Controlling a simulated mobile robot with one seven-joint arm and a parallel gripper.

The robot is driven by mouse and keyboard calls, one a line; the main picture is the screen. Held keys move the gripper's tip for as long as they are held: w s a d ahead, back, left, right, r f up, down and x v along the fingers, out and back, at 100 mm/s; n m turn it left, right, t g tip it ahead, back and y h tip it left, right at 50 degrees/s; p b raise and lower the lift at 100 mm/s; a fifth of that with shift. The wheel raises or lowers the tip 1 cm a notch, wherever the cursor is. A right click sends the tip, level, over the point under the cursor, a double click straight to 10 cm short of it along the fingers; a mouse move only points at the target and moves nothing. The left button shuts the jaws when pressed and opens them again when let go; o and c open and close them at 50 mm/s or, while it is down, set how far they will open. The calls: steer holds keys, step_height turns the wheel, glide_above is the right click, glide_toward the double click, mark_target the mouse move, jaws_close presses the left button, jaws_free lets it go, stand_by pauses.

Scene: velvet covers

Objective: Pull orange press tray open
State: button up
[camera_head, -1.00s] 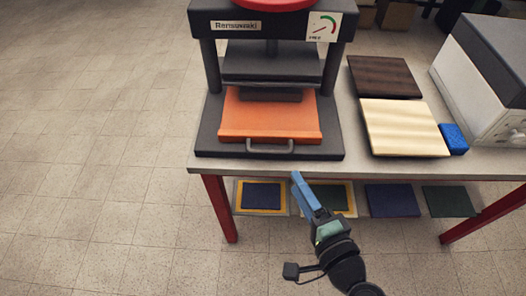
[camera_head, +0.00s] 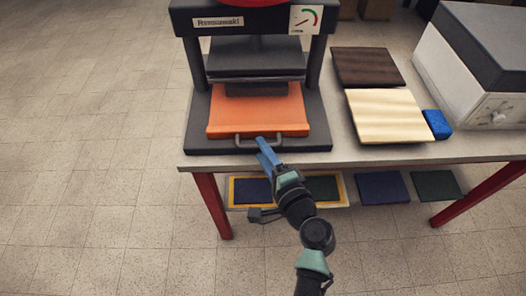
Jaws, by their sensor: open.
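The orange press tray (camera_head: 258,112) lies on the dark base of the press (camera_head: 190,130), under its raised upper plate. A grey bar handle (camera_head: 240,142) sticks out from the tray's front edge. A dark block (camera_head: 256,89) sits on the rear of the tray. My gripper (camera_head: 264,146) has blue fingers and is open. Its fingertips are at the right part of the handle in the picture. I cannot tell whether the handle lies between the fingers or whether they touch it.
The press stands on a light table (camera_head: 350,154) with red legs. To the right lie a dark board (camera_head: 367,67), a cream board (camera_head: 388,115), a blue block (camera_head: 437,124) and a grey-white machine (camera_head: 470,75). Coloured panels (camera_head: 382,187) lie below the table.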

steer(key=shift+w+a, duration=0.1)
steer(key=shift+w, duration=0.1)
jaws_close()
stand_by(1.4)
